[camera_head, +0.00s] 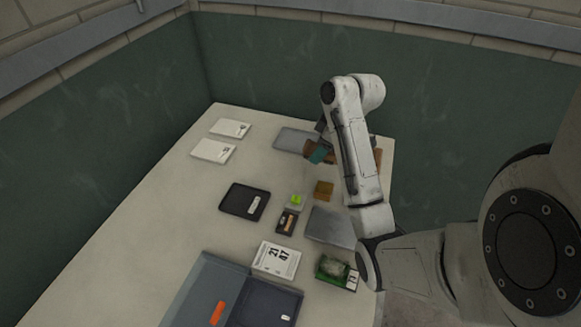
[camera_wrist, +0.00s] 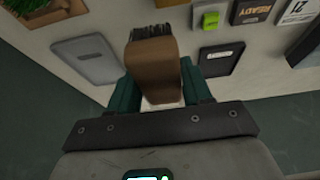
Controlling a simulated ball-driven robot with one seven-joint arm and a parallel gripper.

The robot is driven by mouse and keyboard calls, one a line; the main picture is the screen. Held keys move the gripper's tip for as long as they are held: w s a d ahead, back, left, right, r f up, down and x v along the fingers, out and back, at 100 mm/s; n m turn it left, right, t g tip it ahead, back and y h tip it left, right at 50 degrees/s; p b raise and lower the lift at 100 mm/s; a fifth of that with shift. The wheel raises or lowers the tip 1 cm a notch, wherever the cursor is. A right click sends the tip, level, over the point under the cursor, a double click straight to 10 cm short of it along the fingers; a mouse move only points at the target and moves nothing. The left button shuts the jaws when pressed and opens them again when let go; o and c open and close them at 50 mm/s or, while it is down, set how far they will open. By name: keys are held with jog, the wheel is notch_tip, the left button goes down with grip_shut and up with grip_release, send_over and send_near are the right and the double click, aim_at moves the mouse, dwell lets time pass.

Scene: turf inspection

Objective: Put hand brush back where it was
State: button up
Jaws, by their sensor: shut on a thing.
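The hand brush has a brown body and dark bristles. In the wrist view the brush (camera_wrist: 150,68) sits between the teal fingers of my gripper (camera_wrist: 158,95), which is shut on it, with the bristles at the far end. In the head view my gripper (camera_head: 319,153) is over the far part of the table, close to a grey plate (camera_head: 292,139). A brown part of the brush (camera_head: 308,147) shows beside the fingers there; my arm hides some of it. In the wrist view the grey plate (camera_wrist: 84,60) lies left of the brush. I cannot tell whether the brush touches the table.
A dark tray (camera_head: 245,212) lies nearer, with a brown block (camera_head: 323,191), a green block (camera_head: 297,199) and a small dark sign (camera_head: 287,222) beside it. Another grey plate (camera_head: 330,228) lies near my arm. A planter with grass (camera_wrist: 45,14) shows in the wrist view. White cards (camera_head: 213,151) lie far left.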

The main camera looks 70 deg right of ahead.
jog(key=w+d+f, duration=0.2)
jog(key=w, duration=0.3)
send_near(289, 166)
jog(key=shift+w+a+f, duration=0.25)
jog(key=shift+w+f, duration=0.35)
jog(key=shift+w, duration=0.25)
jog(key=shift+w+d+f, duration=0.15)
jog(key=shift+w+f, duration=0.15)
jog(key=shift+f, duration=0.15)
jog(key=shift+w+f+p, duration=0.15)
jog(key=shift+f+p, duration=0.5)
jog(key=shift+f, duration=1.1)
jog(key=shift+f, duration=0.15)
jog(key=o, duration=0.9)
jog(key=v, duration=1.2)
jog(key=shift+b, duration=0.35)
